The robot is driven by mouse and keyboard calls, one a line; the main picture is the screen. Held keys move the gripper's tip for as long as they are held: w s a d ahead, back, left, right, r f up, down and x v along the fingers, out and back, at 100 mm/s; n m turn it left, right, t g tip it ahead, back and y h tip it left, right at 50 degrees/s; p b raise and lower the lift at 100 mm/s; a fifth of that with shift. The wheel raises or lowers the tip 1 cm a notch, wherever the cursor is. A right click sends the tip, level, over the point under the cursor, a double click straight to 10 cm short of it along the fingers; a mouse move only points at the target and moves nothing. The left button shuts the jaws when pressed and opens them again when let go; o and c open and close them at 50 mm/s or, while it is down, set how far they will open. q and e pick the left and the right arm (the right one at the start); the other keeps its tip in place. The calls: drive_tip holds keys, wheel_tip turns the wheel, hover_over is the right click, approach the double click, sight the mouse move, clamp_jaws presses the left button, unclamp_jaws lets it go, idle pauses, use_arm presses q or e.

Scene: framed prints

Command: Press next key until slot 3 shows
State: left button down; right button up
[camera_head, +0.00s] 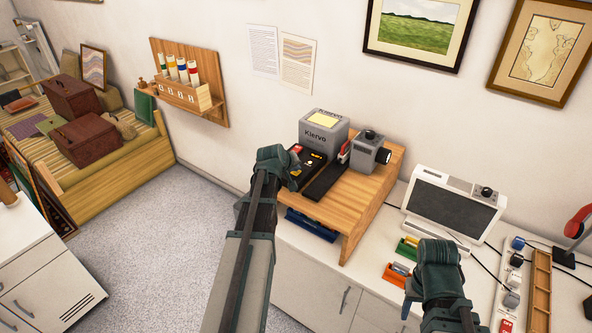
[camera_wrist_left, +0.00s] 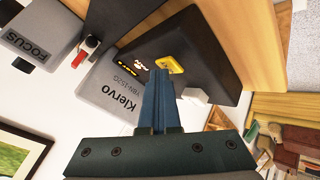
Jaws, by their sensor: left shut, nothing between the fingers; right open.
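A dark console with an amber display (camera_head: 317,155) stands on the wooden stand, beside a grey box (camera_head: 323,128) marked Klervo. In the left wrist view, the console (camera_wrist_left: 205,50) has a yellow key (camera_wrist_left: 170,63) with a dark mark and a pale key (camera_wrist_left: 195,97). The display (camera_wrist_left: 130,68) is lit, but its slot number is too small to read. My left gripper (camera_head: 291,178) is shut and empty over the console. Its fingertips (camera_wrist_left: 164,75) are at the yellow key; I cannot tell whether they touch it. My right gripper (camera_head: 437,258) is open, over the counter.
The wooden stand (camera_head: 352,213) also bears a small grey device (camera_head: 370,150), marked FOCUS in the left wrist view (camera_wrist_left: 30,45). A white screen unit (camera_head: 452,208) stands to the right. Framed prints hang above.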

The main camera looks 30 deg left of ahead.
sight(295, 174)
use_arm(q)
drive_tip(key=shift+r, duration=0.1)
drive_tip(key=shift+r+p, duration=1.15)
drive_tip(key=shift+p, duration=0.1)
wheel_tip(295, 174, up, 5)
drive_tip(key=p, duration=0.5)
idle(0.4)
